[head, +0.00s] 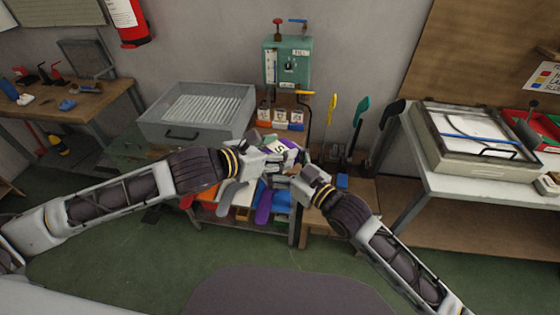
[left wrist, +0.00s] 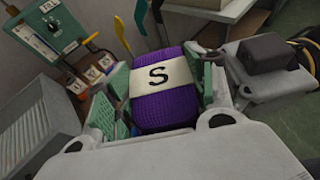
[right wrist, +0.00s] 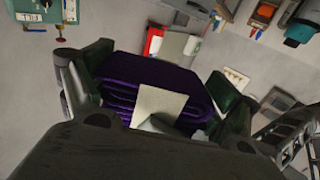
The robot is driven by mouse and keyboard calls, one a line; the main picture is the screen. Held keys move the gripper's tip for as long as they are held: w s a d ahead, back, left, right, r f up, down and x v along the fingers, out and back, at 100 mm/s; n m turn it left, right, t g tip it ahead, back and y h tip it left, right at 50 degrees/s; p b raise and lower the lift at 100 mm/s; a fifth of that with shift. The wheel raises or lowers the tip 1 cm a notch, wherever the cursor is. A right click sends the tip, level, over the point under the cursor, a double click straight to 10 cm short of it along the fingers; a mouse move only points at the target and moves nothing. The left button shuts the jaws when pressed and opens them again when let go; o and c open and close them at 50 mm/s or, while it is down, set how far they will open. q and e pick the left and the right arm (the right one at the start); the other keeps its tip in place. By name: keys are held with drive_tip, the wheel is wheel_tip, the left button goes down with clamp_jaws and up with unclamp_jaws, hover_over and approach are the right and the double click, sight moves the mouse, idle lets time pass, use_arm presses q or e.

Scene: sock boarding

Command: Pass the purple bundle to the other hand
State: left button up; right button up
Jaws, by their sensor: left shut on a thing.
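The purple bundle (head: 285,145) is a folded knit stack with a white band marked S. My right gripper (head: 296,180) is at the bundle from the right. In the right wrist view its fingers (right wrist: 155,90) stand apart on both sides of the bundle's folded end, and a gap shows at the right finger. Whether the left finger touches is unclear.
A low rack with colored sock boards (head: 263,208) stands just below the hands. A white-topped table (head: 470,175) with a framed tray is at right. Green floor is open in front.

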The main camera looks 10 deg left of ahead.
sight(277, 150)
drive_tip(key=shift+c, duration=1.1)
use_arm(q)
drive_tip(key=o, duration=1.2)
drive_tip(key=shift+c, duration=0.2)
use_arm(e)
drive_tip(key=shift+c, duration=0.6)
use_arm(q)
drive_tip(key=shift+r, duration=0.15)
drive_tip(key=shift+r, duration=4.85)
